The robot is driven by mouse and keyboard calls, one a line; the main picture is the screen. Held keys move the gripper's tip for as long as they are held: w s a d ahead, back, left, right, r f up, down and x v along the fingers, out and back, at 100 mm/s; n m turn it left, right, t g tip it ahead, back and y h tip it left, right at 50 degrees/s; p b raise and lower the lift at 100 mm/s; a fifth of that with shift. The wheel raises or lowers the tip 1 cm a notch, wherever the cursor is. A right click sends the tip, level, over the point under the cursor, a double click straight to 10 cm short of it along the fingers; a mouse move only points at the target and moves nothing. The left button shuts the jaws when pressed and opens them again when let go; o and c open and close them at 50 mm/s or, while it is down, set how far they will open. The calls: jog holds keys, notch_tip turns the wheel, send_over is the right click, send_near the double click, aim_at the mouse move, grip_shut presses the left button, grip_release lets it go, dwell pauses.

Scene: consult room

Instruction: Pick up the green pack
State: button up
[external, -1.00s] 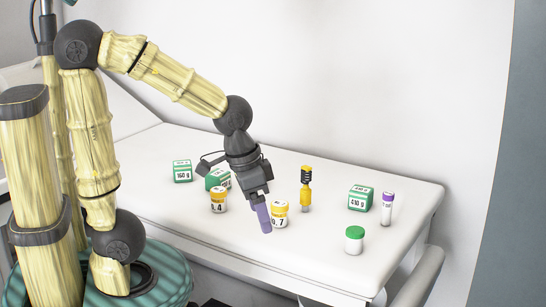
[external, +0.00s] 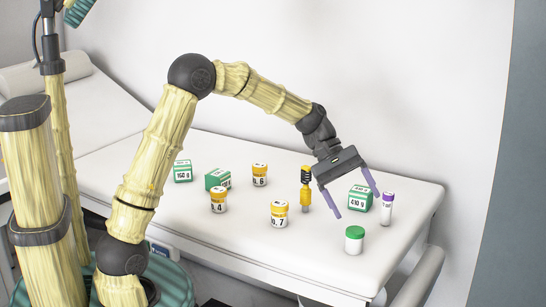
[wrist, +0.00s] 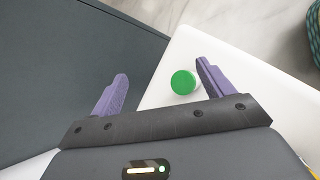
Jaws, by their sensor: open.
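Several green-and-white packs stand on the white couch top. One marked 410 g (external: 359,203) is at the right, one marked 160 g (external: 182,172) at the far left, and one (external: 217,180) beside that. Which one the task means I cannot tell. My gripper (external: 356,205) is open and empty, pointing down, with purple fingers. In the external view its fingers appear on either side of the 410 g pack; the depth between them is unclear. The wrist view shows no pack between the fingers, only a round green lid (wrist: 183,81) nearer the right finger.
The green-lidded white jar (external: 354,240) stands in front of my gripper. A purple-capped tube (external: 387,209) is close on the right, a yellow-and-black bottle (external: 306,190) on the left. The couch edge is near.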

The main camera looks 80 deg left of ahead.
jog(key=w+a+n+t+h+b, duration=0.1)
jog(key=w+a+n+t+h, duration=0.25)
jog(key=w+a+n, duration=0.5)
notch_tip(320, 180, up, 2)
jog(key=n+t+b, duration=0.2)
jog(key=n+t, duration=0.2)
jog(key=t, duration=0.3)
send_over(361, 198)
jog(key=s+a, duration=0.2)
jog(key=a, duration=0.4)
jog(key=shift+m+g+h, duration=0.25)
jog(key=shift+g, duration=0.2)
jog(key=f, duration=0.4)
jog(key=shift+w+d+f, duration=0.1)
jog(key=shift+d+f, duration=0.2)
jog(key=shift+f, duration=0.05)
jog(key=shift+f+b, duration=0.7)
jog(key=shift+f, duration=1.6)
